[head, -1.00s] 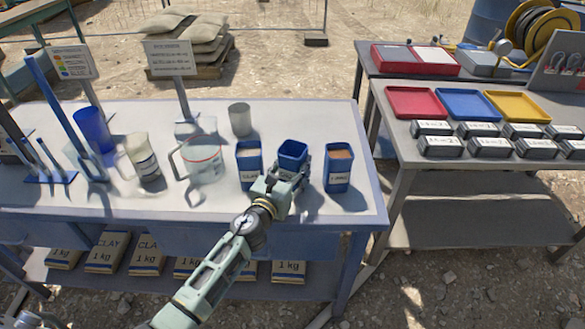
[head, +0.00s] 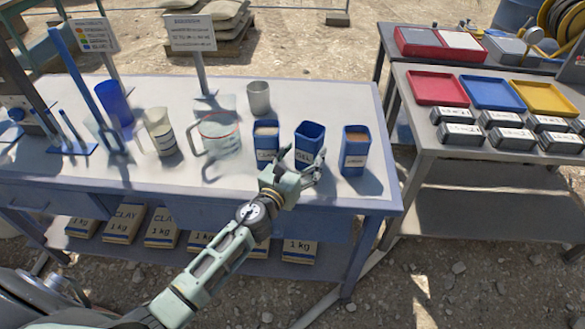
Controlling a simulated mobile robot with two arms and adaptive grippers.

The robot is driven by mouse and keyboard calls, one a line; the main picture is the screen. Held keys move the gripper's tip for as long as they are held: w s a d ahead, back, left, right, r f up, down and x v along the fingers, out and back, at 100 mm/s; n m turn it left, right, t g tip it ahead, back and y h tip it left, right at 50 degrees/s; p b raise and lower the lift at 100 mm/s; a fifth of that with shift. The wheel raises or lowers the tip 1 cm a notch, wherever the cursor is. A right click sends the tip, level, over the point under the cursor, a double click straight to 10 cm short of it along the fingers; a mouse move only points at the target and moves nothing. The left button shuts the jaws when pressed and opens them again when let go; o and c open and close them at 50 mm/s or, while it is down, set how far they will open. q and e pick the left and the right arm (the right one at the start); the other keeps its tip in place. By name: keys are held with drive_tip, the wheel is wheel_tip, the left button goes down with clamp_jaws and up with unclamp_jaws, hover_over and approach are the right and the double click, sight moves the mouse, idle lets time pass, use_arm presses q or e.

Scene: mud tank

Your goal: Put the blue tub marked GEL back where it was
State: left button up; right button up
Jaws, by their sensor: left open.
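The blue tub marked GEL (head: 309,133) stands upright on the grey table. It is between a blue tub marked CLAY (head: 266,128) on its left and a third filled blue tub (head: 356,138) on its right, whose label is too blurred to read surely. My left gripper (head: 303,163) is open at the front of the GEL tub, its fingers near the tub's lower sides. I cannot tell whether a finger touches it. The gripper hides part of the tub's base and of the CLAY tub's lower right. My right gripper is not in view.
On the table (head: 355,195) stand a clear jug (head: 218,135), a grey cup (head: 258,98), a beaker (head: 160,133), a blue cup (head: 114,105) and signs (head: 190,34). A second table at right holds coloured trays (head: 492,92) and several small boxes. The table's front right is clear.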

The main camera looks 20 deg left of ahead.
use_arm(q)
drive_tip(key=s, duration=0.5)
drive_tip(key=s+a, duration=0.1)
drive_tip(key=s, duration=0.2)
drive_tip(key=shift+s+b, duration=0.2)
drive_tip(key=shift+b, duration=0.1)
